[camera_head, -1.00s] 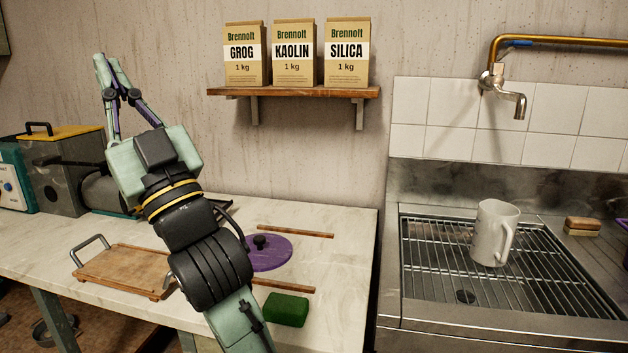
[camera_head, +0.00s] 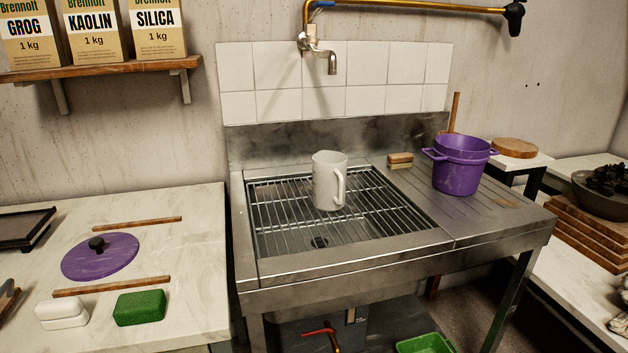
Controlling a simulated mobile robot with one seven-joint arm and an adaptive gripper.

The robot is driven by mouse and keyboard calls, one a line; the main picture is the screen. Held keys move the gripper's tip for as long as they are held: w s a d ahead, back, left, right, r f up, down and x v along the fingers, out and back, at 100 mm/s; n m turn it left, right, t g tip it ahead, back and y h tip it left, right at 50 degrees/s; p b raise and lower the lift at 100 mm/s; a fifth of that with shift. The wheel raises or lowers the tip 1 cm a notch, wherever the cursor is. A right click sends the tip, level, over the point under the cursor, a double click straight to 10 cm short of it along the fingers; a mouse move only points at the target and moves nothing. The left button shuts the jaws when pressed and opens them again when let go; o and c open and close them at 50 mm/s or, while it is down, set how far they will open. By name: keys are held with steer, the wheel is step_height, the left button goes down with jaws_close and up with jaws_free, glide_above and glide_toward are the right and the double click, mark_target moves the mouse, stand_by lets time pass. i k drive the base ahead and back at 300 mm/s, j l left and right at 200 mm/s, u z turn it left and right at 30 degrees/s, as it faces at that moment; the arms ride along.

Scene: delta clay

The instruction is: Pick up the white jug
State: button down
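The white jug (camera_head: 326,182) stands upright on the wire rack (camera_head: 272,222) over the sink basin. Its handle points to the right and slightly toward me. Nothing touches the jug apart from the rack under it. My gripper is outside the current view, so its distance from the jug and its state do not show.
A brass tap (camera_head: 320,50) hangs above and behind the jug. A wood-backed brush (camera_head: 400,160) and a purple pot (camera_head: 462,165) stand on the drainboard to the right. On the left worktop lie a purple lid (camera_head: 100,258), a green block (camera_head: 139,307) and a white block (camera_head: 62,312).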

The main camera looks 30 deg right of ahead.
mark_target(328, 169)
steer(key=z, duration=1.55)
steer(key=l+u, duration=0.1)
steer(key=u, duration=0.2)
steer(key=l+u, duration=0.15)
steer(key=u, duration=0.15)
steer(key=l+u, duration=0.25)
steer(key=l, duration=0.35)
steer(key=l+u, duration=0.25)
steer(key=l, duration=0.35)
steer(key=i+l, duration=0.1)
steer(key=l, duration=0.25)
steer(key=i+l, duration=0.15)
steer(key=l, duration=0.2)
steer(key=i+l, duration=0.1)
steer(key=l, duration=0.2)
steer(key=i, duration=0.15)
steer(key=u, duration=0.05)
